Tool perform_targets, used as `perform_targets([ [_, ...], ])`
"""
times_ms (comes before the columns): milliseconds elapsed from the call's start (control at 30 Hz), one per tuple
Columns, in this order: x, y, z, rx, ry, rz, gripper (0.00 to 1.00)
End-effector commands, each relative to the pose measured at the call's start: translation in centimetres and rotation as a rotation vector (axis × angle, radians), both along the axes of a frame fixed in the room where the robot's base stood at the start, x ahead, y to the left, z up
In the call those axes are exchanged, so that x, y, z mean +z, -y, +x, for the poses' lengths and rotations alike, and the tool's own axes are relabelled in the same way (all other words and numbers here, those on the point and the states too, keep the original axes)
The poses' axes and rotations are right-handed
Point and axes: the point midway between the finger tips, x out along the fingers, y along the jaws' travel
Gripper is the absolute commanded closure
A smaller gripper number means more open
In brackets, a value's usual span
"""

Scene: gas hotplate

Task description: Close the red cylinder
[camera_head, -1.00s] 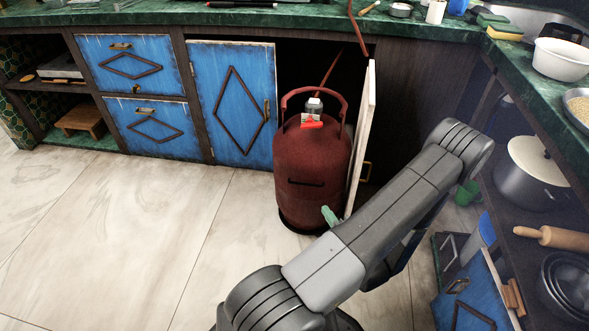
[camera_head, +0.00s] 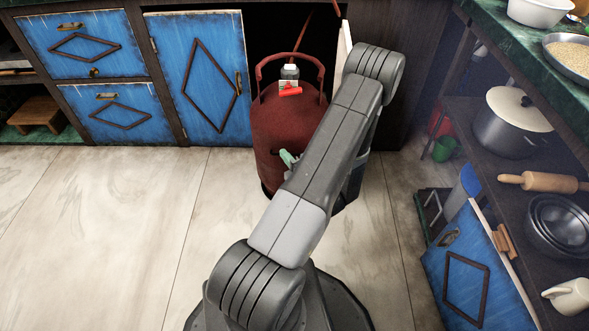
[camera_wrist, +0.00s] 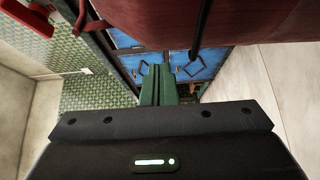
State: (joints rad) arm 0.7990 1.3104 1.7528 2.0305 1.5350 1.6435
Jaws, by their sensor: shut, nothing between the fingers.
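The red gas cylinder (camera_head: 280,130) stands upright on the floor in front of the dark cabinet opening, with a ring handle around its top. On its top is a grey and white regulator (camera_head: 290,72) with a red lever (camera_head: 290,91) at its front. My gripper's green fingers (camera_head: 287,158) show in front of the cylinder's body, below the lever; my arm hides the cylinder's right side. In the wrist view the green fingers (camera_wrist: 160,84) are together and empty, just below the dark red cylinder side (camera_wrist: 150,22). I cannot tell whether they touch it.
A blue cabinet door (camera_head: 205,75) is left of the cylinder, and a pale open door edge (camera_head: 345,42) stands behind my arm. On the right, shelves hold a pot (camera_head: 508,125) and a rolling pin (camera_head: 543,182). The floor at left (camera_head: 90,220) is clear.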

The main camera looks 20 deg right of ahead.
Motion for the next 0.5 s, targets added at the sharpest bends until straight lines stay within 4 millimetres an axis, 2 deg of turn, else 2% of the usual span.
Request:
perform_targets([
  [33, -0.2, 0.6, 0.8, -0.001, 0.006, -0.008, 1.00],
  [200, -0.1, 1.6, 2.5, -0.001, 0.004, -0.005, 1.00],
  [500, 0.1, 1.9, 3.1, -0.002, 0.002, -0.002, 1.00],
])
